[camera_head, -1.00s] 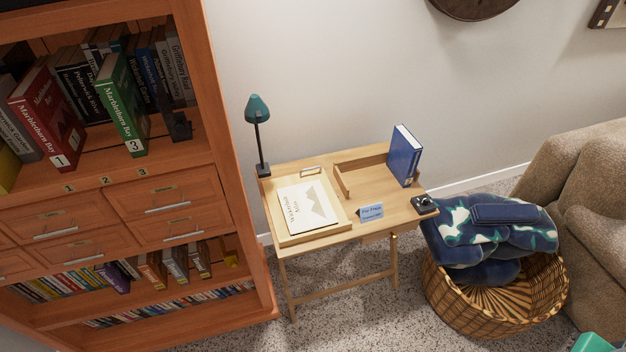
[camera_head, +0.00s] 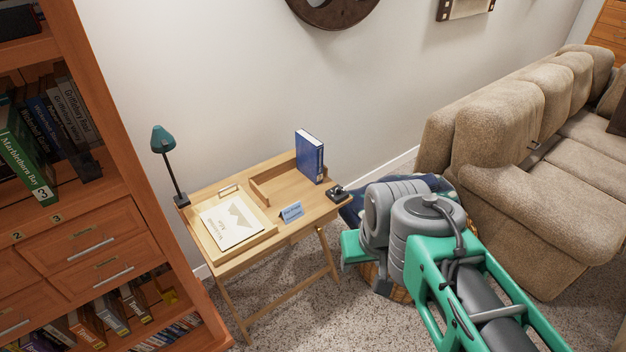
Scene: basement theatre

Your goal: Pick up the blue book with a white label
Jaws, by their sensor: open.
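A blue book (camera_head: 310,157) stands upright at the back right of the small wooden desk (camera_head: 232,267). Pale marks show on it, too small to read as a label. Other bluish books (camera_head: 45,125) stand on the bookcase shelf at the left. My arm, green and grey, reaches in from the lower right, in front of the basket and to the right of the desk. The arm hides most of the basket and the blue blanket (camera_head: 349,213).
The bookcase (camera_head: 110,150) is left; the beige sofa (camera_head: 500,130) is right.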

